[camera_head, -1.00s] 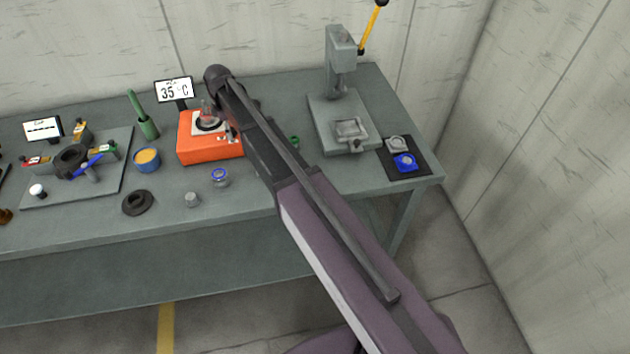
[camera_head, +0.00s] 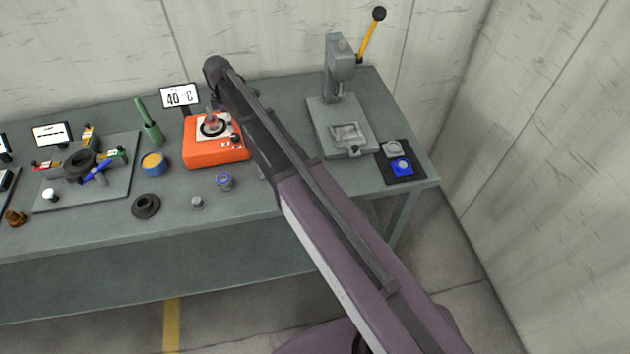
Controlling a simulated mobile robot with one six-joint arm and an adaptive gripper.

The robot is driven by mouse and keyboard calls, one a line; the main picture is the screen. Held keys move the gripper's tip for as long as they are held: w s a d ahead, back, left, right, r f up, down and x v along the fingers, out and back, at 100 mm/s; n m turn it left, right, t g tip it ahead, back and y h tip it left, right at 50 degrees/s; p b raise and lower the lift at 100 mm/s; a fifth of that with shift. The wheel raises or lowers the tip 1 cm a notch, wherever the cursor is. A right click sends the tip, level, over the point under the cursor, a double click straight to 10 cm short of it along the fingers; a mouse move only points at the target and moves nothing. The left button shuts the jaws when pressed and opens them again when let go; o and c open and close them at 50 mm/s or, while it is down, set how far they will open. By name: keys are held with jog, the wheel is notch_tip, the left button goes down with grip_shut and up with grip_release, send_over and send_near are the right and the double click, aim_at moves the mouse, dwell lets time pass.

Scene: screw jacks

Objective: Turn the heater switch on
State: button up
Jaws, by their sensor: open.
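The heater is an orange box (camera_head: 215,153) with a light top plate and a dark round piece with a reddish part (camera_head: 211,124) on it. Small light controls (camera_head: 226,144) and a dark knob-like piece (camera_head: 236,138) show at its front right. Which one is the switch, and its position, are too small to tell. A display (camera_head: 179,96) behind the heater reads 40 °C. My arm crosses the picture from the lower right, its dark end joint above the heater's right side, and covers the bench just right of the heater. My gripper cannot be made out.
A grey press (camera_head: 338,100) with a yellow lever stands right of my arm, beside a dark mat (camera_head: 411,174). Left are a blue cup (camera_head: 154,164), a green-handled tool (camera_head: 150,125) and a plate (camera_head: 110,195) with a clamp fixture. Small parts, including a blue-rimmed one (camera_head: 224,182), lie before the heater.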

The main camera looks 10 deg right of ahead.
aim_at(235, 136)
jog(key=shift+r+p, duration=3.6)
jog(key=shift+r, duration=0.35)
jog(key=s+d+f+m+b, duration=0.5)
jog(key=s+d+f+b, duration=0.1)
jog(key=s+d, duration=0.1)
jog(key=s+d+f+m+b, duration=0.5)
jog(key=s+d+f+b, duration=0.1)
jog(key=s+d, duration=0.1)
jog(key=s+d+f+m+b, duration=0.5)
jog(key=s+d+f+b, duration=0.1)
jog(key=s, duration=0.2)
jog(key=shift+d+f+b, duration=0.3)
jog(key=shift+d, duration=0.1)
jog(key=shift+s+d+f+m+b, duration=0.35)
jog(key=shift+s+d+m, duration=0.05)
jog(key=shift+s, duration=0.15)
jog(key=s+m, duration=0.1)
jog(key=s+d, duration=0.1)
jog(key=shift+s+d+m, duration=0.2)
jog(key=shift+s+m, duration=0.2)
